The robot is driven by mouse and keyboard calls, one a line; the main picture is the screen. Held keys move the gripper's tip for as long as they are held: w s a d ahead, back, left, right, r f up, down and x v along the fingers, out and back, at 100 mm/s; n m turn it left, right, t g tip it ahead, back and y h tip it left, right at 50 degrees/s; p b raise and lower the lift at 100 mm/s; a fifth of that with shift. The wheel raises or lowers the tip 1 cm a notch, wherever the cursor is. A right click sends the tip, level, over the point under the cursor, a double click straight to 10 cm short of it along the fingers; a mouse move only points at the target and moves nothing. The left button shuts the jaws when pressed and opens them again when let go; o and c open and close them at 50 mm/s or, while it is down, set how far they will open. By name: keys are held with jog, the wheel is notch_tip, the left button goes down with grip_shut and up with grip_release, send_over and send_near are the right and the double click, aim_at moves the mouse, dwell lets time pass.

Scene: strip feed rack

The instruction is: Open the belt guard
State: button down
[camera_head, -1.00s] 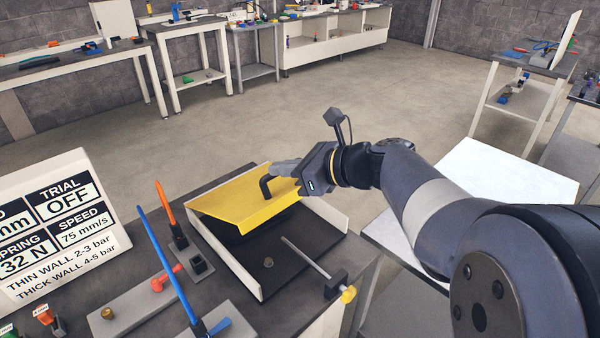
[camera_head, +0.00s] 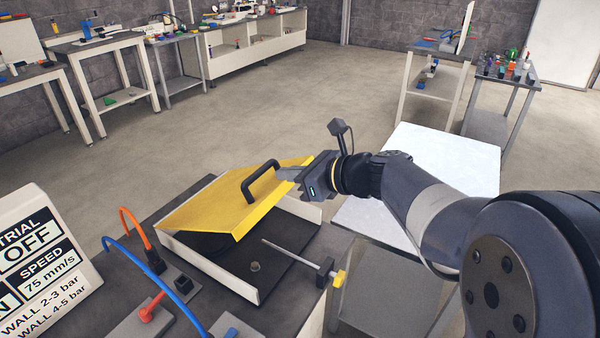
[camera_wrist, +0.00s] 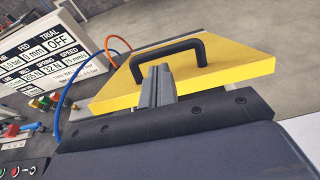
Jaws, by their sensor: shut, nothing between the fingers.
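The belt guard (camera_head: 222,203) is a yellow plate with a black bar handle (camera_head: 261,181). It sits tilted over a white-walled tray, and the dark bed under its near edge is exposed. My gripper (camera_head: 282,174) is at the right end of the guard, close to the handle. In the wrist view the guard (camera_wrist: 225,73) and its handle (camera_wrist: 168,56) lie just beyond the shut, empty fingers (camera_wrist: 157,75). The fingers overlap the guard in the picture; I cannot tell whether they touch it.
A rod with a yellow-ended clamp (camera_head: 325,272) sticks out by the bed's right side. Blue (camera_head: 160,265) and orange (camera_head: 138,230) hoses stand at the left near a settings sign (camera_head: 38,262). A white-topped table (camera_head: 425,165) is behind my arm.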

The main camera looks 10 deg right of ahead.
aim_at(259, 173)
jog(key=shift+x, duration=2.7)
